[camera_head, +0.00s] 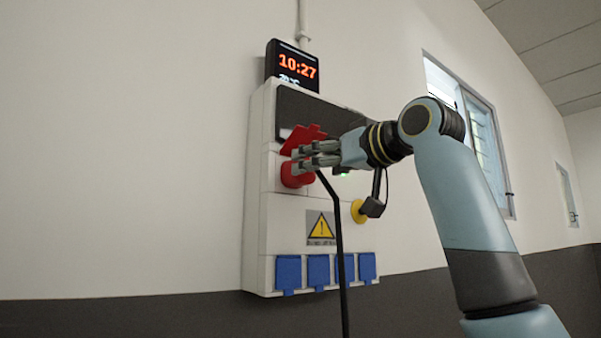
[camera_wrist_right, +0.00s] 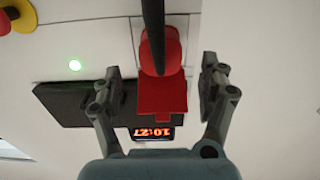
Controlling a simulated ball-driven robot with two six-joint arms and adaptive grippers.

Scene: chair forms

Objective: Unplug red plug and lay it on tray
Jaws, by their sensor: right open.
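The red plug (camera_head: 293,176) sits at the red socket on the left part of the wall panel, with a black cable hanging down from it. A raised red flap (camera_head: 301,137) is just above it. My right gripper (camera_head: 302,157) is at the plug in the head view and hides part of it. In the right wrist view, the open fingers of my right gripper (camera_wrist_right: 160,85) stand on both sides of the red plug (camera_wrist_right: 160,52) and flap, with gaps on both sides. The tray and my left gripper are not in view.
The light grey panel (camera_head: 283,230) has several blue covered sockets (camera_head: 318,270) along its bottom, a warning sign (camera_head: 320,226) and a yellow-based knob (camera_head: 358,211). A clock (camera_head: 292,68) sits above the panel. The black cable (camera_head: 339,240) hangs in front of the panel.

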